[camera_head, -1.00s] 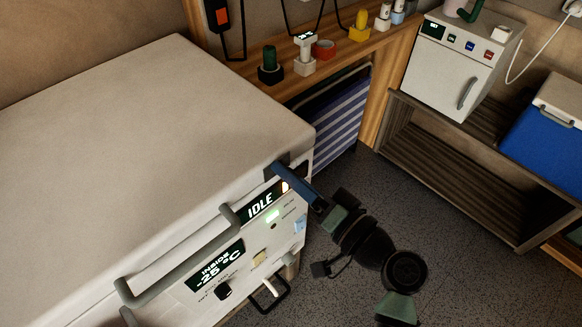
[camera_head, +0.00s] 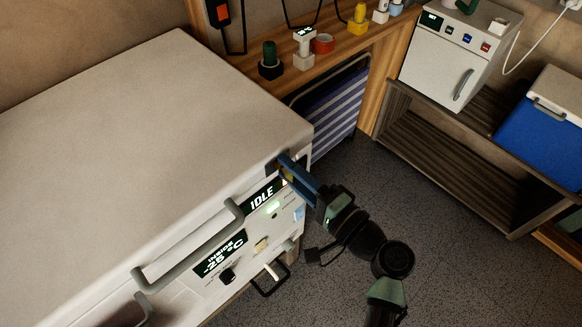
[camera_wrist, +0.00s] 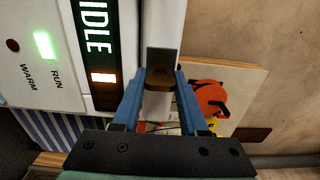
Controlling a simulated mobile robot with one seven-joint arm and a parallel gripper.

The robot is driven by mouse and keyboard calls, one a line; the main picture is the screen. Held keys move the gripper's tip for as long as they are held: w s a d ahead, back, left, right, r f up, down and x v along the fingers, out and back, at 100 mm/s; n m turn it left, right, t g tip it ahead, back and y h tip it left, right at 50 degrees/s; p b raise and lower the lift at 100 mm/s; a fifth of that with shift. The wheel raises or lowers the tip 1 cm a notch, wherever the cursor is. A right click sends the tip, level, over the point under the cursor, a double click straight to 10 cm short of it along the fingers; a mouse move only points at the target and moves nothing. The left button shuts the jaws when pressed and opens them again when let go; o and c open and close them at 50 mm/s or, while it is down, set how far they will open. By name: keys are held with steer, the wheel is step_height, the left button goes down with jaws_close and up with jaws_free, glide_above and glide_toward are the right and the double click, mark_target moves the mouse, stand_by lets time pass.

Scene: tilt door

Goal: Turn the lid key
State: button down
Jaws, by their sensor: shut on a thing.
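A white chest with a large lid (camera_head: 140,95) fills the left of the head view. A dark lock plate (camera_wrist: 162,58) sits at the lid's front right corner. The lid key, a small brass-brown piece (camera_wrist: 160,80), stands against this plate in the wrist view. My gripper (camera_wrist: 160,82) has its two blue fingers closed on either side of the key. In the head view my gripper (camera_head: 285,163) reaches the chest's front corner from the right. The fingers hide most of the key there. The lid lies closed.
The chest's display (camera_head: 262,199) reads IDLE; another (camera_head: 220,252) shows -25 °C. A grey lid handle (camera_head: 190,250) runs along the front edge. A wooden shelf (camera_head: 340,62) with small items stands behind. A white box (camera_head: 455,55) and a blue cooler (camera_head: 545,125) stand right. Floor is clear.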

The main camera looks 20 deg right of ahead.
stand_by(0.4)
steer(key=shift+c, duration=2.2)
jaws_free()
steer(key=shift+s+d, duration=0.1)
steer(key=v, duration=1.2)
steer(key=shift+s, duration=0.4)
steer(key=shift+w+r, duration=0.1)
